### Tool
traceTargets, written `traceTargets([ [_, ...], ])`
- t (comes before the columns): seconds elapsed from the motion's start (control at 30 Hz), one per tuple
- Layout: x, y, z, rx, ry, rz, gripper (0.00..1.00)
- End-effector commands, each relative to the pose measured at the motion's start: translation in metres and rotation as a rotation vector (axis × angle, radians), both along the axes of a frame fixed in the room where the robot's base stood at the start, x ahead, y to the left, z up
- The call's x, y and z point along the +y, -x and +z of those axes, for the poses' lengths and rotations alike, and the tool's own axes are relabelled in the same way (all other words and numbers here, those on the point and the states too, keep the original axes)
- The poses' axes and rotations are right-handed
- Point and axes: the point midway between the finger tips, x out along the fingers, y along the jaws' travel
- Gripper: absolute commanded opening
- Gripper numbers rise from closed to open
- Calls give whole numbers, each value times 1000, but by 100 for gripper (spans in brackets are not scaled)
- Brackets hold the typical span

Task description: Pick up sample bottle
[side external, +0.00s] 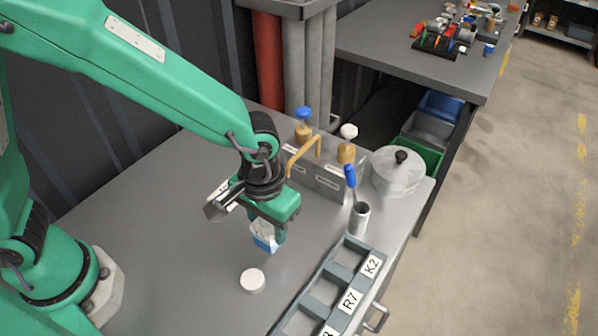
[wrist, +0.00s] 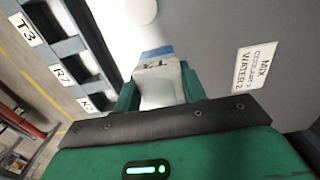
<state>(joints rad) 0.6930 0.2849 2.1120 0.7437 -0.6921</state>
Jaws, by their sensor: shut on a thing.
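The sample bottle (side external: 264,243) is small, whitish and clear, with a blue band at its lower end in the side view. My gripper (side external: 267,231) points down and is shut on it. In the wrist view the bottle (wrist: 160,88) sits between the two green fingers, with its blue end (wrist: 155,53) away from the palm. The fingers and palm hide part of the bottle. I cannot tell whether its lower end touches the bench. A round white disc (side external: 252,281), like a cap, lies on the bench near the bottle; it also shows in the wrist view (wrist: 141,9).
A grey rack (side external: 310,309) labelled R7 and K2 lies at the front right. A cup (side external: 360,218) with a blue-handled tool, a lidded pot (side external: 398,173) and a metal holder (side external: 329,186) with bottles stand behind. The bench's left part (side external: 150,200) is clear.

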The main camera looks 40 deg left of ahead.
Motion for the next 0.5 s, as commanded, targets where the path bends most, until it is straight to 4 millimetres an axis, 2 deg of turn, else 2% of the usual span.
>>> traceTargets([
  [0.3, -22, 56, 35, -2, 2, -5, 11],
  [0.5, -31, 81, 51, -1, 2, -4, 11],
])
